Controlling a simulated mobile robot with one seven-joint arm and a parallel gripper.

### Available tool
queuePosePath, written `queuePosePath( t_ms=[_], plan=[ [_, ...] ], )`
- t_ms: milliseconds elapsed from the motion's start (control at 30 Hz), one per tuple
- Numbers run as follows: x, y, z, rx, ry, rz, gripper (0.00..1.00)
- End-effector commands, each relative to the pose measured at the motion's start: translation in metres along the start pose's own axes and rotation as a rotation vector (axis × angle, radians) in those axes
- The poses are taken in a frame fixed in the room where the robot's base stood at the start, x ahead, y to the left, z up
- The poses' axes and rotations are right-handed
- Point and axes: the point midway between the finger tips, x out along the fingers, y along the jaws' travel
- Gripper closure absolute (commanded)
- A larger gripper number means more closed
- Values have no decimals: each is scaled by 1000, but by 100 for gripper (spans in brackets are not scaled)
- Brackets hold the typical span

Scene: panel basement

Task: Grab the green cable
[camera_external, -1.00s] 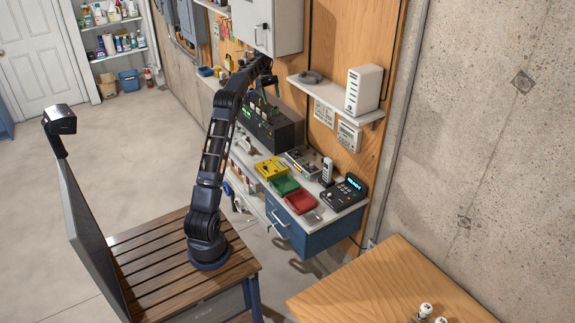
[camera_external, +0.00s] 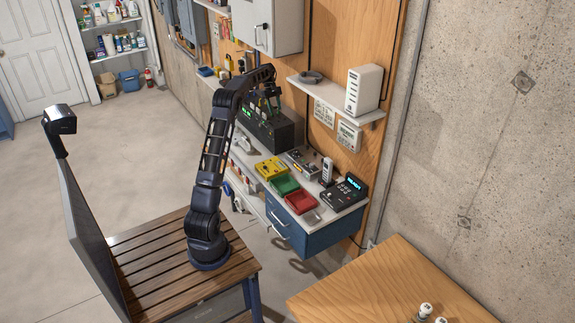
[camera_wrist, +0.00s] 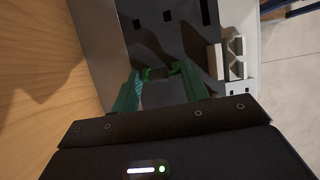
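My gripper (camera_external: 266,108) is at the back of the bench, by the black box (camera_external: 285,134) with a green-lit display. In the wrist view, my gripper (camera_wrist: 160,72) has two green fingers standing apart, with a gap between their bright green tips. Nothing is visibly held in the gap. Dark and grey surfaces lie beyond the fingertips. I cannot make out a green cable in either view; the fingers are green too, and the area around them is small and dark.
A white shelf (camera_external: 335,98) carries a white router (camera_external: 363,89) to the right of my gripper. A grey wall cabinet (camera_external: 268,25) hangs above.

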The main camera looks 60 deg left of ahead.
Motion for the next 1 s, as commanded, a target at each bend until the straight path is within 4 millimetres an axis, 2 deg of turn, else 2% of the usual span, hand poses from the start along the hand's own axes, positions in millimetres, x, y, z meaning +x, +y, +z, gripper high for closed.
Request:
queuePosePath(
  t_ms=[33,100,500,933,1000],
  plan=[
    [0,0,0,0,0,0,65],
    [0,0,0,0,0,0,78],
    [-2,0,1,0,0,1,78],
    [-34,0,14,1,0,1,78],
    [-31,-2,19,1,-1,0,78]
  ],
)
